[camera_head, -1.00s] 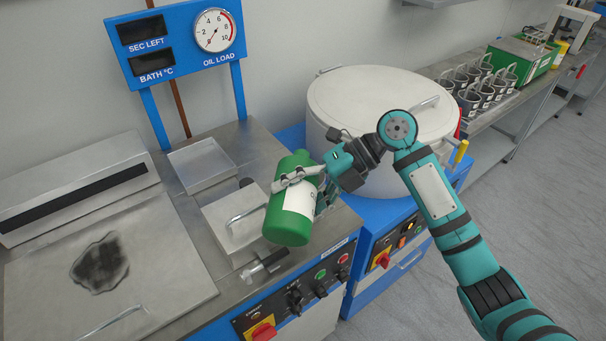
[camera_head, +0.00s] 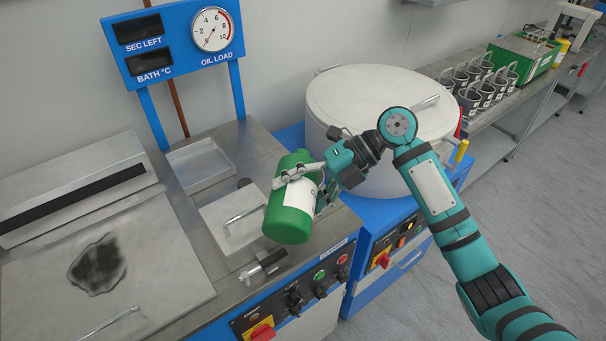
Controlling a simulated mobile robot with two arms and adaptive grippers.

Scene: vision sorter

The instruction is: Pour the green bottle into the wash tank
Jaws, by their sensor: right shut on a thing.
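The green bottle (camera_head: 288,226) has a white label and is tilted, its broad green base toward me. My right gripper (camera_head: 298,180) is shut around the bottle and holds it above the front of the steel bench. The bottle hides part of the bench and the right side of a small lidded compartment (camera_head: 228,222) with a bar handle. Beside it, toward the back, is a shallow open steel tray (camera_head: 199,165). I cannot tell for certain which part is the wash tank. My left gripper is not in view.
A gauge panel (camera_head: 180,45) stands on blue posts behind the bench. A big round lidded drum (camera_head: 385,95) stands to the right. A flat steel cover (camera_head: 150,245) with a dark stain lies at left. Knobs and switches (camera_head: 295,300) line the front. Several mugs (camera_head: 480,80) stand far right.

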